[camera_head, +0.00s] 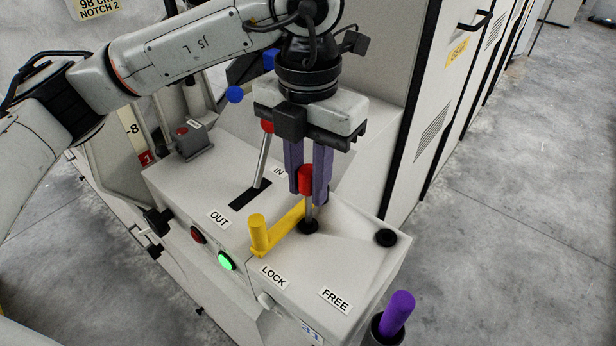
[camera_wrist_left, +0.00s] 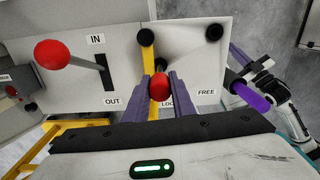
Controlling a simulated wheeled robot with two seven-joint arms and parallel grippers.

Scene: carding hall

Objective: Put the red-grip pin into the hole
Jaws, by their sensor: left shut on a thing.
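The red-grip pin (camera_head: 305,180) is upright between the purple fingers of my left gripper (camera_head: 308,180), which is shut on its red grip. Its metal shaft runs down to a black ring (camera_head: 308,228) beside the yellow crank, near the LOCK label. I cannot tell whether the tip is inside the ring. A second black-rimmed hole (camera_head: 386,237) near the FREE label is empty; it also shows in the left wrist view (camera_wrist_left: 214,32). In that view the red grip (camera_wrist_left: 159,88) is seen from above. Part of my right arm shows at the right there; its jaws are unclear.
A yellow crank (camera_head: 258,234) lies right beside the pin. A red-knobbed lever (camera_head: 263,155) stands in the IN/OUT slot behind it. A purple cylinder (camera_head: 398,312) stands in a dark cup at the front right. A green button (camera_head: 226,261) is lit.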

